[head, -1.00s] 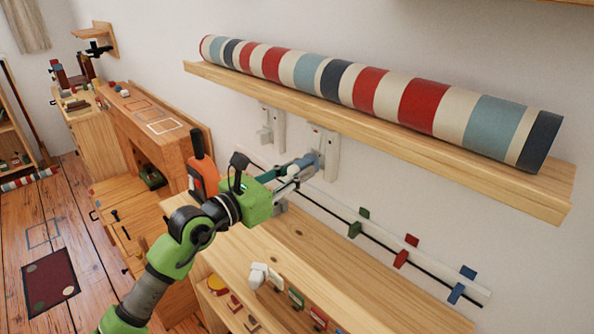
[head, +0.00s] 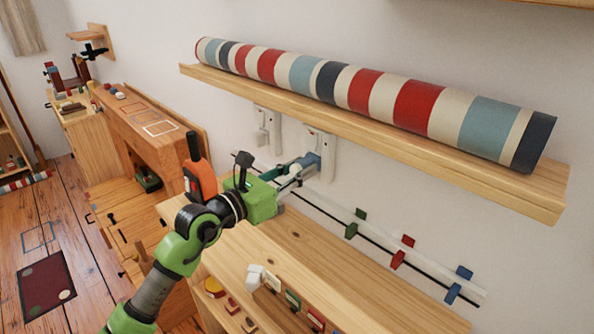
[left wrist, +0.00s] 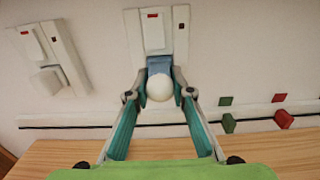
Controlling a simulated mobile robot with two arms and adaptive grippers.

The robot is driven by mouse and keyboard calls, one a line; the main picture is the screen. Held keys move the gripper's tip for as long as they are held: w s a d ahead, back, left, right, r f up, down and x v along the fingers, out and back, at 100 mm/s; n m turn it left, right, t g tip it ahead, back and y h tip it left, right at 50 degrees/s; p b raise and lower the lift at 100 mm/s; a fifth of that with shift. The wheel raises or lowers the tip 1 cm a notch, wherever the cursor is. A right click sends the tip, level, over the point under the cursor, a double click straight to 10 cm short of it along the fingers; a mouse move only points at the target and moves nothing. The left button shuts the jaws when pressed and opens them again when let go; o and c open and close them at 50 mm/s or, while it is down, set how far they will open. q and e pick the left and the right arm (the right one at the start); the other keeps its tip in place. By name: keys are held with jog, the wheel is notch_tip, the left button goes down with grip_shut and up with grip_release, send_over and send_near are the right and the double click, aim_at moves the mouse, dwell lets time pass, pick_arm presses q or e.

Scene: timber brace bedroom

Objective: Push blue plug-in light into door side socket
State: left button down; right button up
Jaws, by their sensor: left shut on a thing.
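The blue plug-in light (left wrist: 159,66) has a blue body and a white round globe. My left gripper (left wrist: 159,92) is shut on it, one finger on each side of the globe. In the head view my left gripper (head: 298,170) reaches the wall under the shelf. The light's blue body (head: 312,159) is in front of the lower part of the right-hand white socket plate (head: 328,155), which also shows in the left wrist view (left wrist: 155,30). I cannot tell whether it is seated there. A second socket plate (left wrist: 65,45) on the left holds a white block (left wrist: 46,81). My right gripper is out of view.
A wooden shelf (head: 400,135) with a striped roll (head: 380,95) juts out above the sockets. Below, a rail with coloured clips (head: 397,258) runs along the wall over a wooden top (head: 350,275). An orange-handled tool (head: 200,180) stands left of my gripper.

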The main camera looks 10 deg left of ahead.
pick_arm(q)
jog(key=shift+w+d, duration=0.2)
jog(key=shift+w, duration=0.1)
jog(key=c, duration=1.7)
grip_release()
jog(key=v, duration=1.2)
